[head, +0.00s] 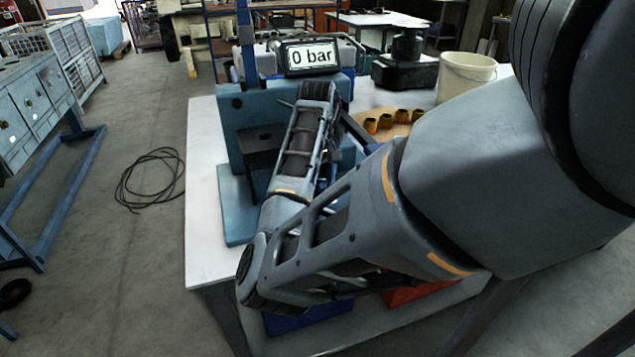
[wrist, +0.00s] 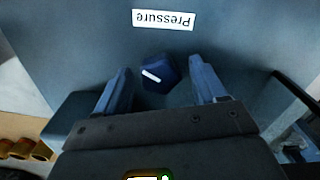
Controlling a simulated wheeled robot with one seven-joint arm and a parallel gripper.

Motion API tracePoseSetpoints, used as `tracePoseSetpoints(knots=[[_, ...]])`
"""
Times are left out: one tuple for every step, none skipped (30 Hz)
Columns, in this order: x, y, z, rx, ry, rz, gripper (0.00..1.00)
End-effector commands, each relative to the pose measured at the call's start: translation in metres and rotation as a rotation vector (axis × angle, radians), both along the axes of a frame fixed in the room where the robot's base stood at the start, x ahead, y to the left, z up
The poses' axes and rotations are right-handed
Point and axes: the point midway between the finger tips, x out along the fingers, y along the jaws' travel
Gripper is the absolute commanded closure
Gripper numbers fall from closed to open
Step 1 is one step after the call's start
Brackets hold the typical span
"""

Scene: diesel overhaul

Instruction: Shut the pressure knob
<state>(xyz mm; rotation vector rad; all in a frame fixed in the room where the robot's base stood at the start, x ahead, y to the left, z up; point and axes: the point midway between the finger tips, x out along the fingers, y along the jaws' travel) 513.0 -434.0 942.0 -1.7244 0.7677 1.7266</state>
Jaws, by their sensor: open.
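The pressure knob (wrist: 160,74) is dark blue with a white pointer line. It sits on the blue panel of the test stand, beside a white label (wrist: 164,19) reading "Pressure", which shows upside down in the wrist view. My gripper (wrist: 162,82) is open, with one finger on each side of the knob and a gap visible at both sides. In the head view my arm hides the knob and the gripper's fingers.
The stand is on a white-topped table (head: 203,200). A black cable (head: 150,178) lies on the floor at left.

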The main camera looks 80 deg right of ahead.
Motion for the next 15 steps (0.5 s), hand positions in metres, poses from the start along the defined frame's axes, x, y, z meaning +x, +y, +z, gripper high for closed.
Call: tracePoseSetpoints(knots=[[0.0001, 0.0001, -0.0039, 0.000, 0.000, 0.000, 0.30], [0.0002, 0.0001, -0.0048, 0.001, -0.001, 0.000, 0.30], [0.0002, 0.0001, -0.0057, 0.001, -0.001, 0.000, 0.30], [0.0004, 0.0001, -0.0060, 0.000, -0.001, 0.000, 0.30], [0.0004, 0.0001, -0.0062, 0.000, -0.001, 0.000, 0.30], [0.0004, 0.0001, -0.0062, 0.000, -0.001, 0.000, 0.30], [0.0004, 0.0001, -0.0062, 0.000, -0.001, 0.000, 0.30], [0.0003, 0.0000, -0.0061, 0.000, -0.001, 0.000, 0.30], [0.0004, 0.0001, -0.0060, 0.000, -0.001, 0.000, 0.30], [0.0003, 0.0000, -0.0060, 0.000, -0.001, 0.000, 0.30], [0.0004, 0.0001, -0.0060, -0.001, -0.001, 0.000, 0.30], [0.0003, 0.0000, -0.0059, -0.001, -0.001, 0.000, 0.32], [0.0003, 0.0000, -0.0059, -0.001, -0.001, 0.000, 0.35], [0.0003, 0.0000, -0.0059, -0.001, -0.001, 0.000, 0.37], [0.0003, 0.0000, -0.0059, -0.001, -0.001, 0.000, 0.41]])
